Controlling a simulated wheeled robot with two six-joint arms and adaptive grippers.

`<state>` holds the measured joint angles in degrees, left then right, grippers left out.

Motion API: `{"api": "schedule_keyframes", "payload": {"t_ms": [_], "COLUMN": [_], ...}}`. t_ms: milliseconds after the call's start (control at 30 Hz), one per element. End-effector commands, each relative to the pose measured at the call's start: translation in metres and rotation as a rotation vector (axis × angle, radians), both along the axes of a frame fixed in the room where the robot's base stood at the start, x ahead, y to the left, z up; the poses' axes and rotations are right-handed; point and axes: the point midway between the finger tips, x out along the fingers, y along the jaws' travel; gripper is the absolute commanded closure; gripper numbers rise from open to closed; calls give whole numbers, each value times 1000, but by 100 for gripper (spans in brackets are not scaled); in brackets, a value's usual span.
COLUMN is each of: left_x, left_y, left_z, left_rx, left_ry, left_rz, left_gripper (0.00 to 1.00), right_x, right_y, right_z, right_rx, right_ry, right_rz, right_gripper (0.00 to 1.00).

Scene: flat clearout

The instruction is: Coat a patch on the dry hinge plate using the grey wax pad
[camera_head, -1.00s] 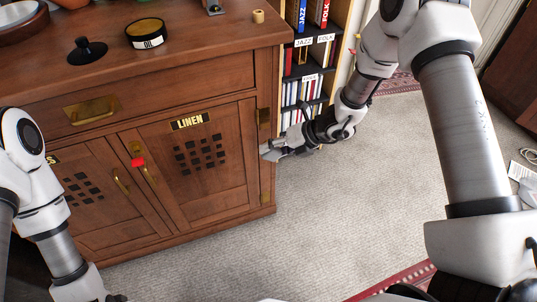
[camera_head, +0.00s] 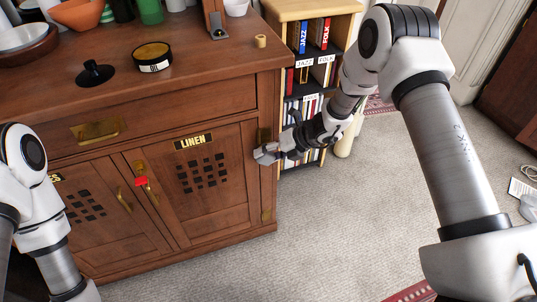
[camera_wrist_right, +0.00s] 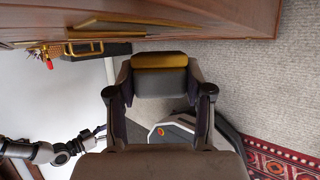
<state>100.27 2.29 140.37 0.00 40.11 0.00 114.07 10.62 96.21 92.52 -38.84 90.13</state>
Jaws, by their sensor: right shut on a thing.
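My right gripper (camera_head: 266,154) is at the right edge of the LINEN door, just below the upper brass hinge plate (camera_head: 264,135). In the right wrist view it is shut on a grey pad (camera_wrist_right: 160,84) whose far end is amber. A brass strip, probably a hinge plate (camera_wrist_right: 98,21), shows on the cabinet front, apart from the pad. I cannot tell from the head view whether the pad touches the plate. A second hinge plate (camera_head: 266,214) is lower on the same edge. My left gripper is outside the head view; my left arm shows small in the wrist view, its jaws unclear.
On the cabinet top (camera_head: 205,65) are a round tin (camera_head: 152,57) with amber contents, a black knobbed object (camera_head: 95,73) and a small wooden spool (camera_head: 260,41). A bookshelf (camera_head: 300,75) stands close behind my right arm. The carpet (camera_head: 330,225) in front is clear.

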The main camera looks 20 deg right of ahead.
Motion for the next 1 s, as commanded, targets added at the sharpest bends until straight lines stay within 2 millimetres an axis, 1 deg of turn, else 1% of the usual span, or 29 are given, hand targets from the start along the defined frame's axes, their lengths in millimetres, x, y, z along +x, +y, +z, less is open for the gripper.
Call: {"api": "schedule_keyframes", "payload": {"t_ms": [167,1000], "left_x": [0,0], "left_y": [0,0], "left_z": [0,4], "left_rx": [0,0], "left_ry": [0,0], "left_rz": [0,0], "left_gripper": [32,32], "right_x": [1,17], "right_y": [0,1], "right_z": [0,0], "right_rx": [0,-1], "right_ry": [-1,-1], "right_rz": [1,1], "right_gripper": [77,77]}}
